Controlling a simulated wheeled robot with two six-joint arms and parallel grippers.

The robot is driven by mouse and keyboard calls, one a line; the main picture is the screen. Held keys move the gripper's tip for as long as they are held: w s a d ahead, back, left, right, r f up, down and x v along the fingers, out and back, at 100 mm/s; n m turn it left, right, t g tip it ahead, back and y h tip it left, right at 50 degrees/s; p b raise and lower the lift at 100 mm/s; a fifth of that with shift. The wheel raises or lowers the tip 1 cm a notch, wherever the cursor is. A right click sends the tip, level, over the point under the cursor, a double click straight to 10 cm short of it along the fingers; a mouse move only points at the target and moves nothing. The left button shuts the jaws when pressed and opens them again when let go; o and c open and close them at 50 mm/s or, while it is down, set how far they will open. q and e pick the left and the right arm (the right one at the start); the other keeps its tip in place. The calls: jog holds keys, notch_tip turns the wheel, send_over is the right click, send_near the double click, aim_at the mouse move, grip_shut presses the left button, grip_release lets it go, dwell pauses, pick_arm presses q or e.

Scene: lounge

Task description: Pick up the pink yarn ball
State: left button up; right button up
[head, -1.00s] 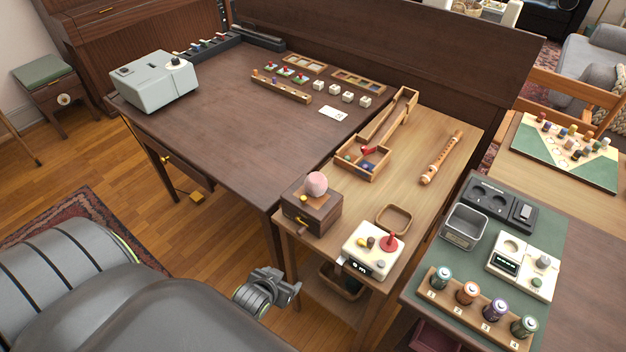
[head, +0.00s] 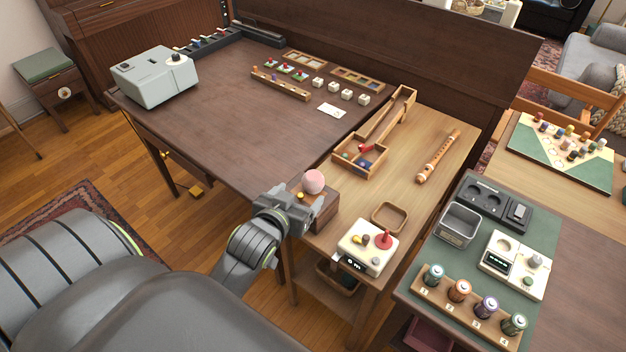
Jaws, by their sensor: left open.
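The pink yarn ball (head: 314,181) rests on top of a small dark wooden box (head: 327,212) at the near left corner of the light wooden table. My left gripper (head: 305,206) is open, just in front of and a little left of the ball. It hides most of the box's front and left side. I see no contact between the fingers and the ball. My right gripper is not in view.
A small yellow object (head: 300,195) sits beside the ball on the box. A cream device with a red knob (head: 368,247) and an empty wooden tray (head: 390,217) stand to the right. The large dark desk (head: 225,130) is mostly clear.

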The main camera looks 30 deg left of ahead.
aim_at(311, 183)
pick_arm(q)
jog(key=x, duration=0.6)
jog(key=shift+w+f, duration=0.2)
jog(key=shift+w, duration=0.05)
jog(key=shift+f+p+x, duration=0.2)
jog(key=shift+p+x, duration=0.35)
jog(key=shift+x, duration=2.35)
jog(key=shift+s+a, duration=0.15)
jog(key=shift+s, duration=0.05)
jog(key=c, duration=1.1)
